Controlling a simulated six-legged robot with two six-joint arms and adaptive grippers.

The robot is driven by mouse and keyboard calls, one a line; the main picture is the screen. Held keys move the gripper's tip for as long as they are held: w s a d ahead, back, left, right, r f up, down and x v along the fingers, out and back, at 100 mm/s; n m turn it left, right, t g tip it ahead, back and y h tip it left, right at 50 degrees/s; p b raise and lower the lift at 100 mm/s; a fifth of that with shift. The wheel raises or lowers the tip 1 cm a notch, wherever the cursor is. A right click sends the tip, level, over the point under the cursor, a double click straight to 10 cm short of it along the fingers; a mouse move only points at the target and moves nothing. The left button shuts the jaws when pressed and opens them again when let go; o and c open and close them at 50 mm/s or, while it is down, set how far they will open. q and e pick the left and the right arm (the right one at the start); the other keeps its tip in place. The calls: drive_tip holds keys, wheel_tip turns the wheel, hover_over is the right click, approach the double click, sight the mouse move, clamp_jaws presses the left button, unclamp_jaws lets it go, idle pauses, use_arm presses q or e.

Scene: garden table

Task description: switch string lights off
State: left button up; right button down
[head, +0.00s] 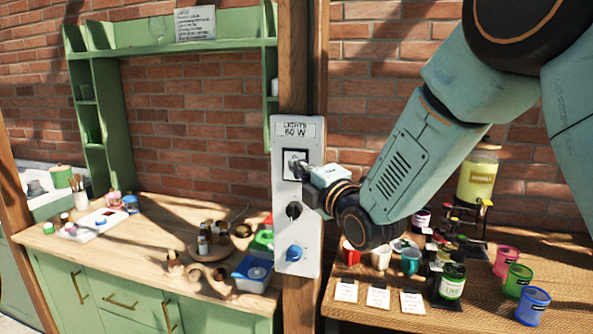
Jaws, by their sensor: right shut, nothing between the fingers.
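A pale switch panel (282,221) is fixed to a wooden post, with a label reading "LIGHTS 60 W" (295,129) at its top. A dark-framed switch (294,157) sits below the label. Lower down are a black knob (294,210) and a blue knob (294,253). My right gripper (302,168) is shut and empty, with its tips at the switch's lower part; I cannot tell whether they touch it. The gripper hides part of the switch, so its position cannot be read. The string lights are not in view. My left gripper is not in view.
The left wooden counter (165,215) holds bottles, a tray and a blue-lidded tub (253,274). The right table (480,318) holds mugs, jars, cards, coloured cups and a drink dispenser (478,175), below and beside my right arm. A green shelf (180,52) stands at the back left.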

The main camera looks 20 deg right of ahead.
drive_tip(key=shift+a+r+b+v, duration=0.3)
drive_tip(key=shift+r+b+v, duration=0.5)
drive_tip(key=shift+v, duration=3.3)
drive_tip(key=s+d+f+m+g+h+b, duration=0.1)
drive_tip(key=s+f+m+g+b, duration=0.15)
drive_tip(key=f+m, duration=0.65)
drive_tip(key=s+f+m+g+h+b, duration=0.1)
drive_tip(key=s+f+m+g+b, duration=0.2)
drive_tip(key=f, duration=1.1)
drive_tip(key=s+d+f+m+g+h+b, duration=0.1)
drive_tip(key=s+f+m+g, duration=0.3)
drive_tip(key=f+m, duration=0.55)
drive_tip(key=s+f+g+b, duration=0.9)
drive_tip(key=s+f, duration=2)
drive_tip(key=f, duration=0.4)
drive_tip(key=shift+a+h+b, duration=0.2)
drive_tip(key=shift+h+b, duration=0.1)
drive_tip(key=shift+b, duration=0.3)
